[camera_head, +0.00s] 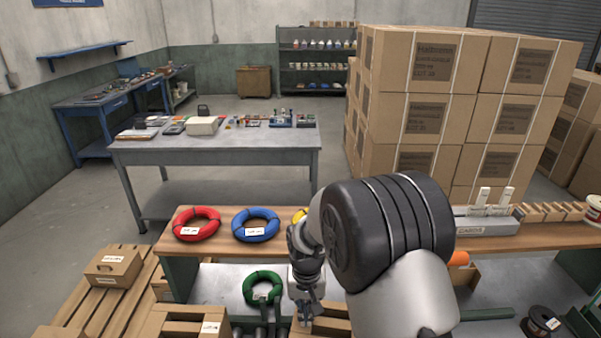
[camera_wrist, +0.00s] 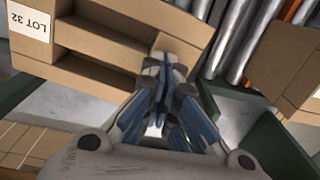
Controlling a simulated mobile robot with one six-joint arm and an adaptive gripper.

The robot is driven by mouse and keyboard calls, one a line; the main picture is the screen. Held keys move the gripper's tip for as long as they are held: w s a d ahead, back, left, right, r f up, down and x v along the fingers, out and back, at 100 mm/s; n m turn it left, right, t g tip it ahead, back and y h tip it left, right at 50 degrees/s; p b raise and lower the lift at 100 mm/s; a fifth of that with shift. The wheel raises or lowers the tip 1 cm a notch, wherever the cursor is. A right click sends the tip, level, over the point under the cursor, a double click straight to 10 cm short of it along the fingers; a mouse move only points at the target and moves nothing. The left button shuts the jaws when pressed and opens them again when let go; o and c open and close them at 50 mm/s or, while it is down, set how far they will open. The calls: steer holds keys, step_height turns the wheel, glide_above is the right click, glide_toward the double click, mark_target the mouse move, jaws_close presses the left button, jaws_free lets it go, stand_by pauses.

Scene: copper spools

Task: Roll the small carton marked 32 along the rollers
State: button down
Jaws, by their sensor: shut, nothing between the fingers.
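The small carton marked LOT 32 (camera_wrist: 110,38) is a brown box with open slots and a white label, at the upper left of the wrist view. My gripper (camera_wrist: 164,72) is shut and empty, with its fingertips at the carton's right end; I cannot tell whether they touch it. Metal rollers (camera_wrist: 238,40) run just right of the carton. In the head view my gripper (camera_head: 308,312) points down beside a carton (camera_head: 332,322) at the bottom edge. Its label cannot be read there, and my arm hides part of this area. Dark rollers (camera_head: 264,333) show left of the gripper.
Another carton (camera_wrist: 292,50) sits beyond the rollers in the wrist view. A green coil (camera_head: 262,285) lies near the rollers. Red (camera_head: 197,222) and blue (camera_head: 257,223) coils lie on the wooden bench. Large stacked boxes (camera_head: 420,95) stand behind at right.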

steer(key=a, duration=1.3)
steer(key=shift+a+f+p, duration=0.2)
steer(key=shift+a+p, duration=0.15)
steer(key=shift+a, duration=0.05)
stand_by(0.5)
steer(key=shift+r, duration=0.15)
step_height(320, 180, up, 8)
steer(key=p, duration=0.5)
stand_by(0.4)
